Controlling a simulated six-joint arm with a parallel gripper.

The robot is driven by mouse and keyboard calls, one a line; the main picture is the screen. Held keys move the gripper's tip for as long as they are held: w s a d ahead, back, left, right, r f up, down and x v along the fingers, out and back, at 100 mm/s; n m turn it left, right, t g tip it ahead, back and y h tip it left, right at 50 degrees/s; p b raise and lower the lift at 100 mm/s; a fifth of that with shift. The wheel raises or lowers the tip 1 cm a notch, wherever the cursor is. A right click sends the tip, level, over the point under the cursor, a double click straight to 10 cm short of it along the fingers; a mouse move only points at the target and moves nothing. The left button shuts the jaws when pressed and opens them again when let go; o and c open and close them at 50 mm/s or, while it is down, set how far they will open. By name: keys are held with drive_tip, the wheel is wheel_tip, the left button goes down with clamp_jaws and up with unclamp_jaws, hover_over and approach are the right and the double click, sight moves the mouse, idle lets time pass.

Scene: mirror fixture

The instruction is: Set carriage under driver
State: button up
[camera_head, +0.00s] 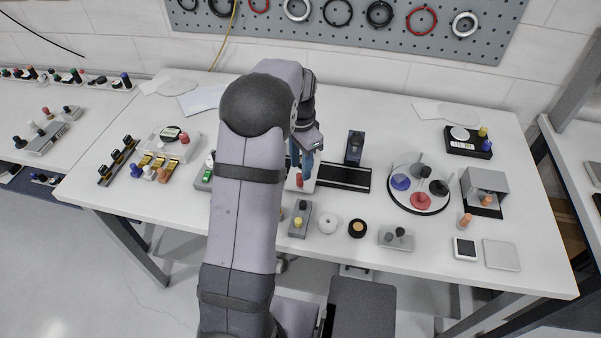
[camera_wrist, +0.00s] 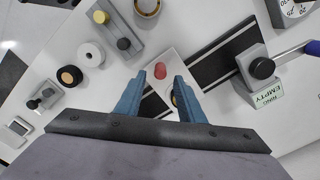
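The red knob also shows in the head view (camera_head: 299,181), just below my fingers. My gripper (camera_wrist: 158,78) is open, its blue fingers on either side of the knob and apart from it in the wrist view. A dark upright block (camera_head: 354,147) at the rail, grey with a black knob in the wrist view (camera_wrist: 249,75), may be the driver. It bears a label reading "RING EMPTY". The fingers hide part of the plate.
A grey block with yellow and black knobs (camera_head: 300,219), a white ring (camera_head: 327,226) and a black-rimmed disc (camera_head: 358,228) stand in front of the rail. A round tray (camera_head: 446,207) with coloured discs is at right. My arm hides part of the table.

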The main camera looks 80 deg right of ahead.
sight(300, 174)
drive_tip(key=shift+f+p, duration=0.6)
drive_tip(key=shift+f, duration=1.7)
drive_tip(key=shift+c, duration=0.5)
clamp_jaws()
drive_tip(key=shift+w, duration=0.15)
